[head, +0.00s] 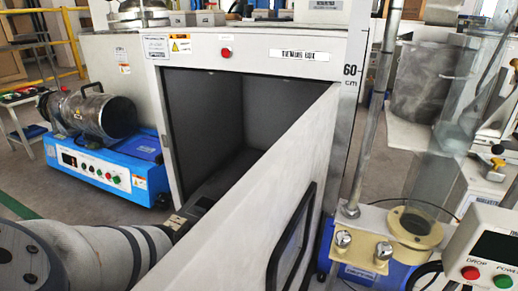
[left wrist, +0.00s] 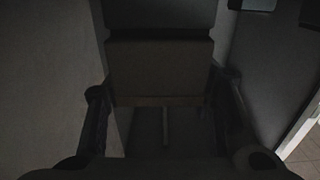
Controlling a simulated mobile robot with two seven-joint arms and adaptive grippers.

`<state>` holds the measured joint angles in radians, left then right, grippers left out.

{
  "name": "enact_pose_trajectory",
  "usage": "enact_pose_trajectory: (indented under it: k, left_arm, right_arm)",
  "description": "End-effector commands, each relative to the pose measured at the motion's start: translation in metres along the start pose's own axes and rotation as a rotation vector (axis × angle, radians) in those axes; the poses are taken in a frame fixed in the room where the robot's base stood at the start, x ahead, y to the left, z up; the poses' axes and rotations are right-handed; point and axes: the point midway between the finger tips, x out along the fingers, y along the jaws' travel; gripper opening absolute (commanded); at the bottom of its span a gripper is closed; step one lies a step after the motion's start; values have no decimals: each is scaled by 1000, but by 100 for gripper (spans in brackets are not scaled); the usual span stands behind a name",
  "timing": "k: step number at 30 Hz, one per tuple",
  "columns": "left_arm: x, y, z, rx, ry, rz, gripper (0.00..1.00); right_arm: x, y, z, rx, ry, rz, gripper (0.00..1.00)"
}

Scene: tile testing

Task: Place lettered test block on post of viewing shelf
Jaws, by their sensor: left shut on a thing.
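The viewing box (head: 258,52) stands in the head view with its front open and its door (head: 255,190) swung toward me. My left arm reaches into the box at the lower left of the opening. My left gripper (left wrist: 160,88) shows in the left wrist view with its fingers on both sides of a dark, boxy block (left wrist: 160,68), which it is shut on. A thin upright bar (left wrist: 166,128), possibly the post, shows below the block. It is too dark to read a letter or tell whether block and bar touch. My right gripper is not in view.
The open door stands close to the right of my left arm. A blue machine with a motor (head: 100,165) is at the left. A clear tube rig (head: 455,110) and a control box (head: 490,255) stand at the right. The box interior is dark.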

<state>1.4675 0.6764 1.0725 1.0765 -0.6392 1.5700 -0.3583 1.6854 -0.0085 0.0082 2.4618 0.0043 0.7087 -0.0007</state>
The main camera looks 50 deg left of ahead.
Motion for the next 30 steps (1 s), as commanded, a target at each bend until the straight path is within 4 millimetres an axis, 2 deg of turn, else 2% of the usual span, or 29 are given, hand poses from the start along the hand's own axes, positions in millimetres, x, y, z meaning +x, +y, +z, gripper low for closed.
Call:
enact_pose_trajectory:
  k: [5,6,9,19,23,30]
  left_arm:
    - [0,0,1,0,2,0,7]
    - [0,0,2,0,0,1,52]
    - [0,0,2,0,0,0,70]
    - [-1,0,-2,-1,0,0,70]
    - [-28,1,-4,-1,-3,4,70]
    - [-92,1,-4,-2,-1,3,70]
  right_arm:
    - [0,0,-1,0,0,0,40]
    - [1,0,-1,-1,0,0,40]
    - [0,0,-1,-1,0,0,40]
    - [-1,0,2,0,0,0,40]
    - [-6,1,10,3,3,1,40]
    - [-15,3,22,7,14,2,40]
